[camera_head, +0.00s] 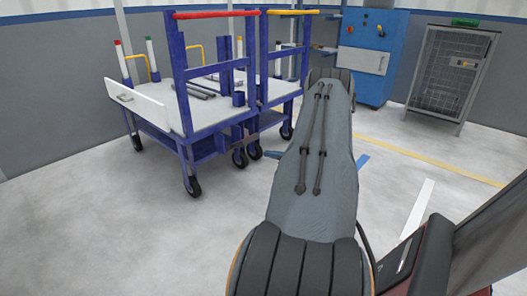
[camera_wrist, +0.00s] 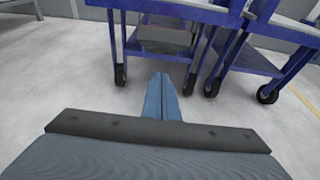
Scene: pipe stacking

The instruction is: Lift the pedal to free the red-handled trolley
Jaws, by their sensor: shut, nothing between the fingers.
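The red-handled trolley (camera_head: 172,127) is blue with a white top and stands at left in the head view. Its red handle (camera_head: 215,14) runs along the top of its upright frame. My gripper is mostly hidden behind my arm in the head view; a blue part (camera_head: 270,154) shows near the trolley's wheels. In the wrist view my gripper (camera_wrist: 162,78) is shut and empty, pointing at the trolley's lower frame (camera_wrist: 175,13). A dark grey block (camera_wrist: 165,36) hangs under that frame, beyond the fingertips. I cannot tell whether it is the pedal.
A yellow-handled trolley (camera_head: 262,95) stands close beside it on the right. Caster wheels (camera_wrist: 120,75) flank the fingers. A blue cabinet (camera_head: 372,55) and a wire cage (camera_head: 449,80) stand at the back right. The floor at front left is clear.

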